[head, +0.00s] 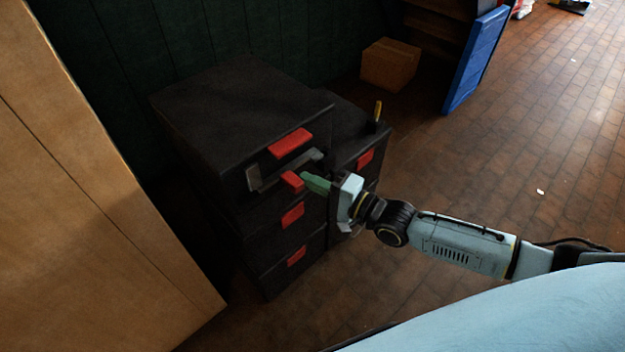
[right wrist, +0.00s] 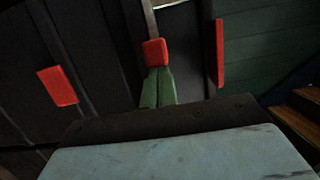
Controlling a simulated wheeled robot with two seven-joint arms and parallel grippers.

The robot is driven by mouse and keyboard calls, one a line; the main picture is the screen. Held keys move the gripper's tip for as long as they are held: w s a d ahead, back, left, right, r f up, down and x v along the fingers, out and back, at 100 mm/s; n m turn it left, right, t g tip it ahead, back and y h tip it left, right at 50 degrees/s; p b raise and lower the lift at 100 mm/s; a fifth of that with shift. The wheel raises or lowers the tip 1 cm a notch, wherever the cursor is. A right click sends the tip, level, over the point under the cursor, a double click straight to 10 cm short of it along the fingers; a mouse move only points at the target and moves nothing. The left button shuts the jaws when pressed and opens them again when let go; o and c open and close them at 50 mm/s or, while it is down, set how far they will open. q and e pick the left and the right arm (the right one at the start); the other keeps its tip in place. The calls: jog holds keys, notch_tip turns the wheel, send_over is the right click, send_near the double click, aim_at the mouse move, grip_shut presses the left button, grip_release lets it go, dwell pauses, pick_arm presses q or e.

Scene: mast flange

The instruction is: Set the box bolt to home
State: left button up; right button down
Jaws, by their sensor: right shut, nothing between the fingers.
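The bolt shows as a red knob (head: 292,181) on a grey metal bar (head: 254,180) across the front of the upper black box (head: 235,105). The knob (right wrist: 155,52) and part of the bar (right wrist: 151,18) also show in the right wrist view. My right gripper (head: 305,178) has its green fingers shut with nothing between them. Its fingertips (right wrist: 155,73) are right at the knob, touching it or just short of it; I cannot tell which. The fingers hide part of the bar behind them. My left gripper is not in view.
Red handles (head: 292,215) mark the box fronts above and below the bar. A lower black box (head: 345,125) with a yellow-handled tool (head: 378,110) stands to the right. A wooden panel (head: 90,190) fills the left. A cardboard box (head: 390,64) and blue panel (head: 475,60) stand behind. The right floor is open.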

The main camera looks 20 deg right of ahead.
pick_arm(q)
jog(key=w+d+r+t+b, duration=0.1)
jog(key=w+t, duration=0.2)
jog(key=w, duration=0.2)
pick_arm(e)
jog(key=d, duration=0.2)
jog(key=w+d, duration=0.1)
jog(key=shift+w+d+f, duration=0.1)
jog(key=shift+w+d, duration=0.1)
jog(key=shift+d, duration=0.15)
jog(key=p, duration=0.3)
send_near(304, 162)
jog(key=shift+v, duration=2.85)
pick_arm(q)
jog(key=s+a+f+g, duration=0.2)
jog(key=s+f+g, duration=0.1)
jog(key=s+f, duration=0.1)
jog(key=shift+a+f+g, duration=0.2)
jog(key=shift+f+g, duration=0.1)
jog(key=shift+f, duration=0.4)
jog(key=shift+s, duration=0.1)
pick_arm(e)
jog(key=shift+a, duration=0.1)
